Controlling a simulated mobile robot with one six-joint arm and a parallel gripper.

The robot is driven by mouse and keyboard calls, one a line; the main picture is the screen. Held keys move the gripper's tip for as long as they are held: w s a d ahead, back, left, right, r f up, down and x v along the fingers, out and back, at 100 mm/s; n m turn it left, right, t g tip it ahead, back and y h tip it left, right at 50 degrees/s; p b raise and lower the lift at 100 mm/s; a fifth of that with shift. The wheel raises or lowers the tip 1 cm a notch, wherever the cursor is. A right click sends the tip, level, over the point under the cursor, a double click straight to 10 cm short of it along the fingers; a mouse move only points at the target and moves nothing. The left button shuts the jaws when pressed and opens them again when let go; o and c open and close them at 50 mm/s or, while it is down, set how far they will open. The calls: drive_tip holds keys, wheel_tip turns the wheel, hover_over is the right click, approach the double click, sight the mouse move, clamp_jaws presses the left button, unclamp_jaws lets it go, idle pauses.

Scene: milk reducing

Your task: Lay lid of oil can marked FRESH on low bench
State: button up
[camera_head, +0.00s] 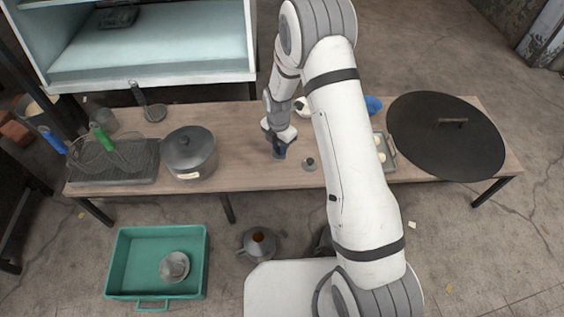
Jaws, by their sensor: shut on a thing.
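The low bench (246,177) is a long wooden top on dark legs. My gripper (279,152) points down over the middle of the bench, shut on a small grey lid-like thing that its fingers mostly hide. I cannot tell whether that thing touches the bench. A small round grey lid (310,163) with a dark knob lies on the bench just right of my gripper. A second can-like thing (322,244) is partly hidden by my arm. No FRESH marking is readable.
A lidded grey pot (189,153) stands left of my gripper. A wire basket (112,155) lies over a dark tray farther left. A large dark round lid (446,136) covers the bench's right end. A teal crate (207,262) sits on the floor.

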sight(279, 155)
wheel_tip(279, 155, down, 7)
drive_tip(key=shift+f+b, duration=0.1)
drive_tip(key=shift+b, duration=0.85)
drive_tip(key=shift+f, duration=0.15)
drive_tip(key=o, duration=1)
